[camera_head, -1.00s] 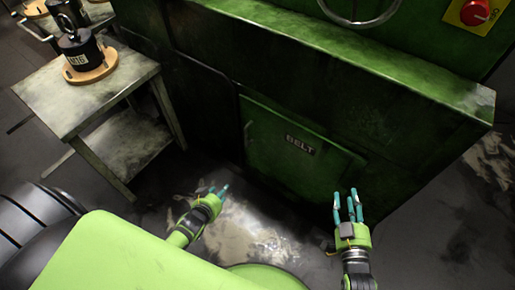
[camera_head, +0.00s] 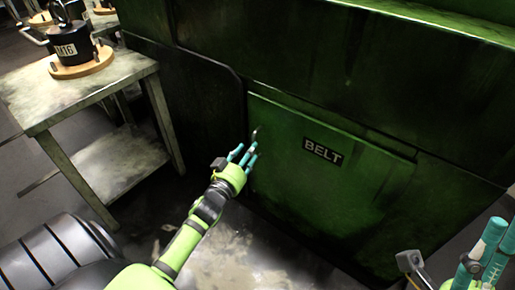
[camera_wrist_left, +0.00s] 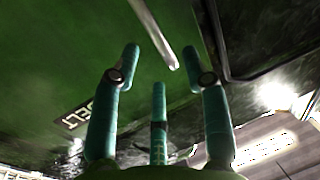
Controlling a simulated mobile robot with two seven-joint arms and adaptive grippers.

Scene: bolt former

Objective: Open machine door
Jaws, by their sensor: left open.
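The machine door is a green panel (camera_head: 300,185) with a dark "BELT" label (camera_head: 323,151), low on the machine's front; it looks closed. Its small metal handle (camera_head: 254,135) is near the door's left edge. My left gripper (camera_head: 243,153) is just in front of the handle. In the left wrist view the handle is a pale bar (camera_wrist_left: 155,35), its end just beyond and between the open, empty fingers (camera_wrist_left: 165,75); I cannot tell if they touch. The label (camera_wrist_left: 78,116) also shows there. My right gripper (camera_head: 490,250) is at the lower right corner, partly cut off, apart from the door.
A worn metal table (camera_head: 95,90) stands at the left, with a black "M16" weight-like object (camera_head: 72,45) on a round wooden base (camera_head: 82,66). A dark machine panel (camera_head: 190,95) lies left of the door. Below the door is wet, stained floor (camera_head: 225,250).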

